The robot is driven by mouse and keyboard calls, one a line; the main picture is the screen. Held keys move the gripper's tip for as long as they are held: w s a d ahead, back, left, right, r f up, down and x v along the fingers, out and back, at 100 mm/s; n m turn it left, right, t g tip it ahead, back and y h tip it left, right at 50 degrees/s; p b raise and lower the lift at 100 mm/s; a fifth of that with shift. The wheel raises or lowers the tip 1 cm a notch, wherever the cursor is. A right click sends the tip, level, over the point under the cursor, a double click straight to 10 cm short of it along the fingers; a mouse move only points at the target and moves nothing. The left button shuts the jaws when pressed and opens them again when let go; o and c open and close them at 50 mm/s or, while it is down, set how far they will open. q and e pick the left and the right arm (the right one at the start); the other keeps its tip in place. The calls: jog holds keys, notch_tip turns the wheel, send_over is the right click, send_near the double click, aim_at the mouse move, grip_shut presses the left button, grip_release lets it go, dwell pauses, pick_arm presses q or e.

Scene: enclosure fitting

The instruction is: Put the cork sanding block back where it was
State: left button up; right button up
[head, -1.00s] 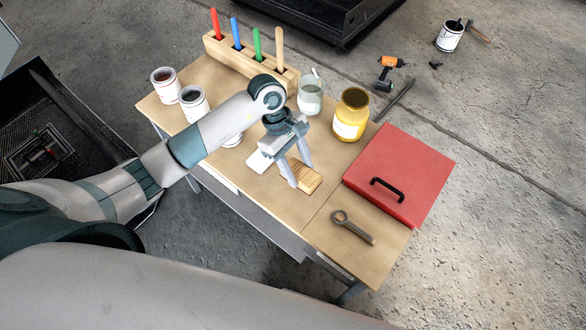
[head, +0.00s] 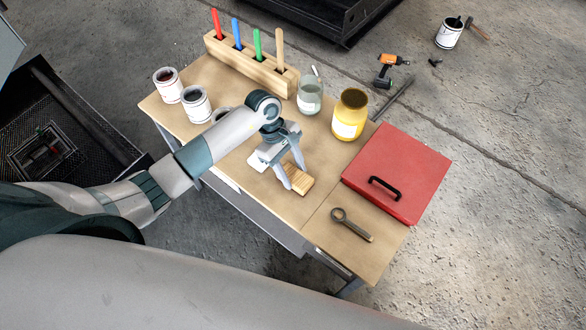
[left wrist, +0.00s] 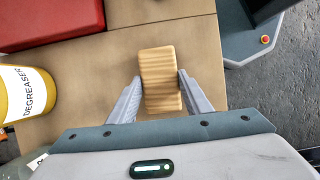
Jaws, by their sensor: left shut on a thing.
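The cork sanding block (head: 299,182) is a pale brown block with stripes like wood grain. In the head view it is near the table's front edge, left of the ring-ended wrench. My left gripper (head: 294,178) points down and is shut on it, one finger along each long side. The left wrist view shows the block (left wrist: 160,80) between both fingers (left wrist: 158,92). I cannot tell whether its underside touches the table. My right gripper is not in view.
On the table (head: 325,195) are a red case (head: 405,165), wrench (head: 352,226), yellow degreaser jar (head: 349,115), glass jar (head: 310,95), wooden rack (head: 250,64) with coloured handles, and paint cans (head: 196,104). My arm partly hides another round item. Clear tabletop lies around the block.

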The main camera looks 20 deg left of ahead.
pick_arm(q)
jog(key=shift+f, duration=0.15)
jog(key=o, duration=0.9)
jog(key=shift+o, duration=0.2)
jog(key=shift+w+a+r, duration=0.1)
jog(key=shift+a+r, duration=0.05)
jog(key=shift+r, duration=0.2)
jog(key=b+v, duration=0.4)
jog(key=v, duration=0.7)
jog(key=shift+r+b, duration=0.25)
jog(key=shift+b, duration=0.05)
